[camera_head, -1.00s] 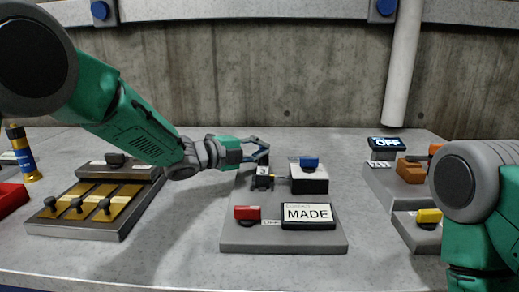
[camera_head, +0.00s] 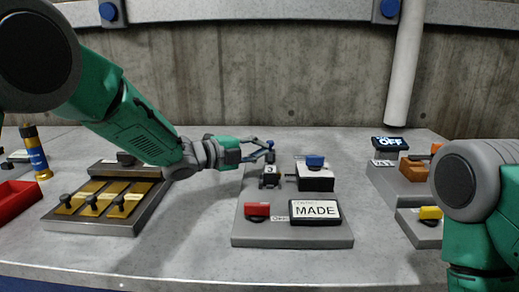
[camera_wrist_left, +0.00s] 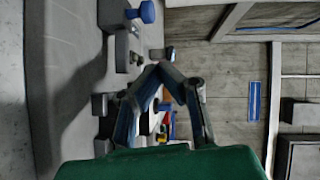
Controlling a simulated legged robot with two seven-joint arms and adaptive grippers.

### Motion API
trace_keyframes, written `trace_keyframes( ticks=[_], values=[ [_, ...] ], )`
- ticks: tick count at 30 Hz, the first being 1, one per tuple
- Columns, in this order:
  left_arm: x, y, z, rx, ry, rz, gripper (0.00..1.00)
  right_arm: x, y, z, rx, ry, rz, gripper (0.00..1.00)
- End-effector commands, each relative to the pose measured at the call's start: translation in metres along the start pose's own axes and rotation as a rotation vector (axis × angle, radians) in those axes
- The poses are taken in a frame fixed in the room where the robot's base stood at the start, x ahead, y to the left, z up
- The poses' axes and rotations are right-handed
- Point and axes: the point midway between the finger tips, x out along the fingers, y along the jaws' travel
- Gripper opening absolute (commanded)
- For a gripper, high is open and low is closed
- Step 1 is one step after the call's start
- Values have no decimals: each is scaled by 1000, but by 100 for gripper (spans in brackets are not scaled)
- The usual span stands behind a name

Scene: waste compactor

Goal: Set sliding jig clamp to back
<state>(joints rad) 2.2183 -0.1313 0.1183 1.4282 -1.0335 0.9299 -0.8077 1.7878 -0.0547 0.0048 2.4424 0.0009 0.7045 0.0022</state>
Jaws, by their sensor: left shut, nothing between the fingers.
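The jig is a grey base (camera_head: 290,233) with a small dark block (camera_head: 270,177) with a white label, which looks like the sliding clamp. A thin rod seems to join it to a black-and-white block (camera_head: 317,178) with a blue top. My left gripper (camera_head: 270,151) is shut and empty, just above and behind the dark block. I cannot tell whether its fingers touch it. My right gripper is out of view; only my right arm shows.
A red switch (camera_head: 257,210) and a MADE sign (camera_head: 316,210) sit on the front of the base. A panel with brass plates (camera_head: 104,205) is to the left. An OFF display (camera_head: 391,145) stands at right. A concrete wall (camera_head: 300,90) closes the back.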

Motion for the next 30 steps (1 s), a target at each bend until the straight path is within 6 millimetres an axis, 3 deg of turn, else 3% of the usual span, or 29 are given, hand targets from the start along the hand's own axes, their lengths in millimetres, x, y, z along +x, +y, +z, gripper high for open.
trace_keyframes(
  ticks=[15, 21, 30],
  values=[
    [-82, -2, 3, -1, -5, -1, 0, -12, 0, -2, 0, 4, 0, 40],
    [-94, -1, 2, 0, -3, -2, 0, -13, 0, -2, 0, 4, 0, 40],
    [-94, -1, 2, 0, -2, -2, 0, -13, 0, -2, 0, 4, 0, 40]
  ],
)
